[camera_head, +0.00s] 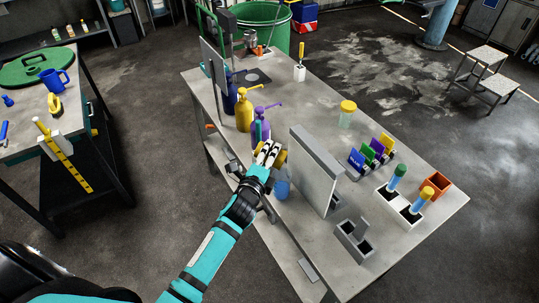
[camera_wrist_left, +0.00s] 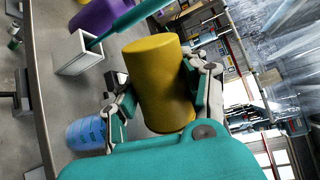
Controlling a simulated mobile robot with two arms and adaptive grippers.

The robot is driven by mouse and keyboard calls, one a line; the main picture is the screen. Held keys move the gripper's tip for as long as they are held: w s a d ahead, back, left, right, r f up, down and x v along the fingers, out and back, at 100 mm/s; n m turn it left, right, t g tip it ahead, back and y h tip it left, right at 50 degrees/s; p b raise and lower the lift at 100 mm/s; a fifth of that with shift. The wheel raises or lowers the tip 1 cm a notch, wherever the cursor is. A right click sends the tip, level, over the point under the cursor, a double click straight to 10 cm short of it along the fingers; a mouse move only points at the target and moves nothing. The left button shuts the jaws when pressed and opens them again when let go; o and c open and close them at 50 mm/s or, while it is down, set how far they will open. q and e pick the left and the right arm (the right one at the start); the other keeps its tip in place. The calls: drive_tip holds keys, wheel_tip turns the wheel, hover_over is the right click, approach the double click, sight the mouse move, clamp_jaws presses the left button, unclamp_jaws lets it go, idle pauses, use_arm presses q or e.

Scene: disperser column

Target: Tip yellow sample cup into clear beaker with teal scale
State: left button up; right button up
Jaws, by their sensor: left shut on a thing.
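The yellow sample cup (camera_wrist_left: 163,84) is held between the two fingers of my left gripper (camera_wrist_left: 155,92) in the left wrist view. In the head view my left gripper (camera_head: 268,153) is at the near edge of the workbench, and only a bit of the yellow cup (camera_head: 282,158) shows beside the fingers. A clear, blue-tinted beaker (camera_head: 282,188) stands just below and right of the gripper. In the wrist view the beaker (camera_wrist_left: 86,134) shows scale marks, to the left and apart from the cup. The cup's opening and contents are hidden. My right gripper is not in view.
A purple pump bottle (camera_head: 261,127) and a yellow one (camera_head: 243,112) stand behind the gripper. A grey upright panel (camera_head: 318,170) stands right of the beaker. A yellow-lidded jar (camera_head: 347,113) and a rack of coloured items (camera_head: 371,151) are farther right. The bench's middle is partly clear.

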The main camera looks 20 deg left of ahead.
use_arm(q)
drive_tip(key=shift+a+r+n, duration=0.1)
drive_tip(key=shift+a+n, duration=0.1)
drive_tip(key=shift+n, duration=0.1)
drive_tip(key=a+r+n, duration=0.1)
drive_tip(key=n, duration=0.2)
drive_tip(key=a+r+n+b, duration=0.1)
drive_tip(key=n, duration=0.2)
drive_tip(key=a+r+n+b, duration=0.1)
drive_tip(key=n, duration=0.2)
drive_tip(key=shift+w, duration=0.25)
drive_tip(key=r+n, duration=0.1)
drive_tip(key=n, duration=0.2)
drive_tip(key=r+n+h+b, duration=0.1)
drive_tip(key=n, duration=0.1)
drive_tip(key=r+n+t+h, duration=0.1)
drive_tip(key=r+n, duration=0.1)
drive_tip(key=n, duration=0.1)
drive_tip(key=shift+s+a+n, duration=0.15)
drive_tip(key=shift+a+n, duration=0.15)
drive_tip(key=shift+a, duration=0.05)
drive_tip(key=shift+s+r+n+h+b, duration=0.1)
drive_tip(key=shift+r+n+h+b, duration=0.2)
drive_tip(key=shift+r+n+h, duration=0.15)
